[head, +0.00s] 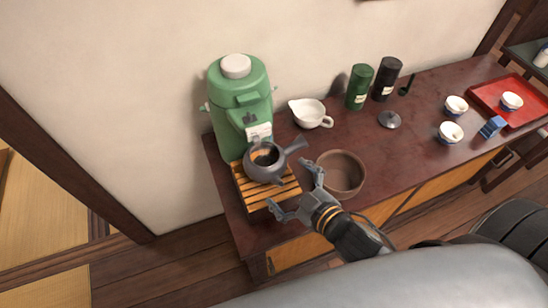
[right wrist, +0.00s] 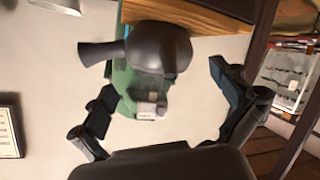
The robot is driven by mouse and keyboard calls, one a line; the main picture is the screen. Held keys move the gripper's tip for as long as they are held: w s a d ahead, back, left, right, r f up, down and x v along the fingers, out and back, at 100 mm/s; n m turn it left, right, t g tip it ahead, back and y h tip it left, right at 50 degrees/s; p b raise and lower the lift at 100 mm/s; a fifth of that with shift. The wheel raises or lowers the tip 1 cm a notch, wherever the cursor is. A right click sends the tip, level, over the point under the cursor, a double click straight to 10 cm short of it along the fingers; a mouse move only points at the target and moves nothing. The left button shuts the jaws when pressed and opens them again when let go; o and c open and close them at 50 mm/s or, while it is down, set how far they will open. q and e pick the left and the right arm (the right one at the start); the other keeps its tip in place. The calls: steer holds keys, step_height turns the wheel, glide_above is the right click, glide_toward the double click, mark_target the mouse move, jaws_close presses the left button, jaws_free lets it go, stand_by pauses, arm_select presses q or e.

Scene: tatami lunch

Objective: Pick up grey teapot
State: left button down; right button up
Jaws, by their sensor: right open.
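The grey teapot (head: 262,168) stands without a lid on a slatted wooden stand (head: 280,193), under the front of the green dispenser (head: 240,105). Its side handle points to the right in the head view. My right gripper (head: 291,191) is open and empty, its fingers facing the teapot from the near right side. In the right wrist view the teapot (right wrist: 158,50) shows ahead, between the two spread fingers (right wrist: 168,95) and beyond their tips, apart from them. A grey lid (head: 389,119) lies on the counter to the right. My left gripper does not show.
A brown bowl (head: 340,174) stands close to the right of my right gripper. A white spouted cup (head: 310,113), a green canister (head: 359,87) and a black canister (head: 386,79) stand farther back. A red tray (head: 480,95) and small cups are at the right. The counter's middle is clear.

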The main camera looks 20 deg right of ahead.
mark_target(274, 171)
steer(key=shift+x, duration=1.2)
steer(key=shift+r+p+x, duration=0.1)
steer(key=shift+p+x, duration=0.25)
steer(key=shift+x, duration=0.95)
steer(key=shift+r+p+x, duration=0.15)
steer(key=shift+p+x, duration=0.2)
steer(key=shift+x, duration=0.95)
steer(key=shift+a, duration=0.1)
steer(key=shift+c, duration=0.4)
steer(key=c, duration=1.1)
